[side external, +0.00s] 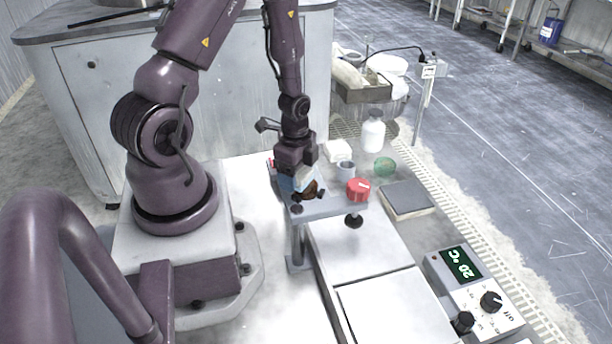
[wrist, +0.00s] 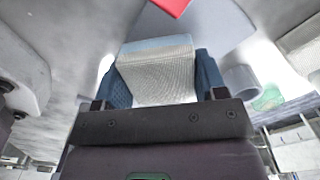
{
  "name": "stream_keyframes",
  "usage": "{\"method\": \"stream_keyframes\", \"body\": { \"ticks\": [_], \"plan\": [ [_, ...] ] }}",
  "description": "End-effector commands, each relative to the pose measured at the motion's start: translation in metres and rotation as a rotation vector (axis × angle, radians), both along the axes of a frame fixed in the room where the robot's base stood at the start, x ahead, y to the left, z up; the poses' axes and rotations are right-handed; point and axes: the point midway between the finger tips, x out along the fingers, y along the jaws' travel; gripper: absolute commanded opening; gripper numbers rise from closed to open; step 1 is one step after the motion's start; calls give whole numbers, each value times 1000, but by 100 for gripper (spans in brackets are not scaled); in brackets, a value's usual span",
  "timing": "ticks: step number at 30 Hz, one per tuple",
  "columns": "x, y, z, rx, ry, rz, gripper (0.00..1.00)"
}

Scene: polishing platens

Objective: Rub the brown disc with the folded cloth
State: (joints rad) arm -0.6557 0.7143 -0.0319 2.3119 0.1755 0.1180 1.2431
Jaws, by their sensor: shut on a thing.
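My gripper (side external: 297,176) points down over the small raised grey platform (side external: 328,208). It is shut on the folded cloth (side external: 302,178), a pale blue and whitish pad. In the wrist view the cloth (wrist: 158,72) spans the space between my two blue fingers. The brown disc (side external: 309,192) shows in the side view right at the cloth's lower edge, partly covered by it. I cannot tell whether the cloth presses on the disc or hangs just above it. The disc is hidden in the wrist view.
A red round piece (side external: 358,189) sits on the platform right of the disc. A grey cup (side external: 346,170), a green bowl (side external: 385,166) and a white bottle (side external: 373,132) stand behind. A dark flat block (side external: 407,199) and a temperature controller (side external: 473,291) lie to the right.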

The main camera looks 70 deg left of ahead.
Motion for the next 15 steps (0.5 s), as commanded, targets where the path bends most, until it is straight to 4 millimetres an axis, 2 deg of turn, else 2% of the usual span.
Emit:
{"method": "stream_keyframes", "body": {
  "ticks": [4, 6, 15],
  "plan": [
    [-5, 6, 3, 1, -2, 0, 39],
    [-5, 7, 21, 4, -7, 1, 39],
    [-5, 6, 47, 2, -4, 1, 39]
  ]
}}
